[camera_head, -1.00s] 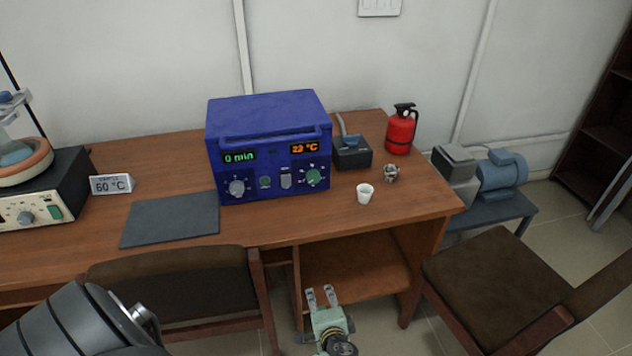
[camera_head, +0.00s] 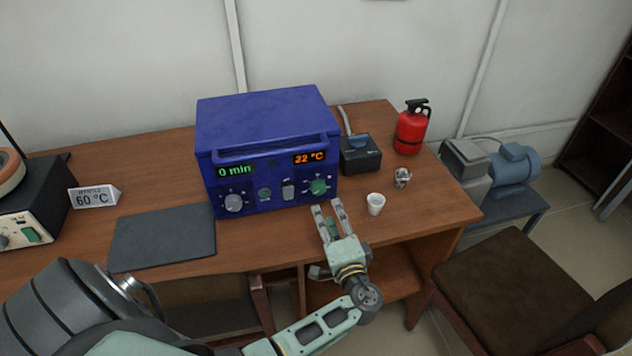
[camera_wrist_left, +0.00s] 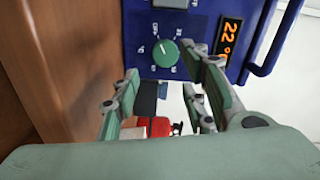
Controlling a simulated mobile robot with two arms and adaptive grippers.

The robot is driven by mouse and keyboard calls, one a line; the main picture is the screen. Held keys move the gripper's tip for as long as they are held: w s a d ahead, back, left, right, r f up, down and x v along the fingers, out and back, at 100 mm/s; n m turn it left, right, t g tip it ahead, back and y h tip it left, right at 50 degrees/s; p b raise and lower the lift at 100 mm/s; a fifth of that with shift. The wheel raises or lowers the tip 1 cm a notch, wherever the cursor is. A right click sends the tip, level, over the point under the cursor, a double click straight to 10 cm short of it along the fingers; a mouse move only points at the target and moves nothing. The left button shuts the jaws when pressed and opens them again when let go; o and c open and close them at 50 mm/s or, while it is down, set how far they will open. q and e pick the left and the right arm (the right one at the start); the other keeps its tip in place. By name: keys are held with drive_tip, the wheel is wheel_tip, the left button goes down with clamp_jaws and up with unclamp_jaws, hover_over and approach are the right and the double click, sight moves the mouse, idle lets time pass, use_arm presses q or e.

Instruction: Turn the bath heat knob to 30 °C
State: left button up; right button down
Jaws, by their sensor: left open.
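A blue box-shaped unit (camera_head: 265,150) stands on the desk, its displays reading "0 min" in green and "22 °C" in orange. A round green knob (camera_head: 319,187) sits at the lower right of its front, under the temperature display. In the left wrist view the knob (camera_wrist_left: 165,53) shows sideways inside a dial with an OFF mark and °C; its exact setting is hard to read. My left gripper (camera_head: 328,205) is open and empty, just in front of the knob, apart from it. In the wrist view its fingers (camera_wrist_left: 162,80) spread below and either side of the knob. My right gripper is out of view.
A white cup (camera_head: 376,204) and a small glass (camera_head: 402,177) stand right of the gripper. A black box (camera_head: 360,155) and a red extinguisher (camera_head: 411,127) are behind them. A "60 °C" sign (camera_head: 95,197) and grey mat (camera_head: 162,238) lie left. Chairs stand in front.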

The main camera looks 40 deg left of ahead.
sight(320, 193)
use_arm(q)
drive_tip(key=shift+x, duration=0.9)
drive_tip(key=p+x, duration=0.1)
drive_tip(key=x, duration=0.4)
drive_tip(key=shift+w+a+r, duration=0.1)
drive_tip(key=shift+w+a, duration=0.3)
drive_tip(key=shift+a, duration=0.05)
drive_tip(key=shift+w+a, duration=0.1)
drive_tip(key=c, duration=1)
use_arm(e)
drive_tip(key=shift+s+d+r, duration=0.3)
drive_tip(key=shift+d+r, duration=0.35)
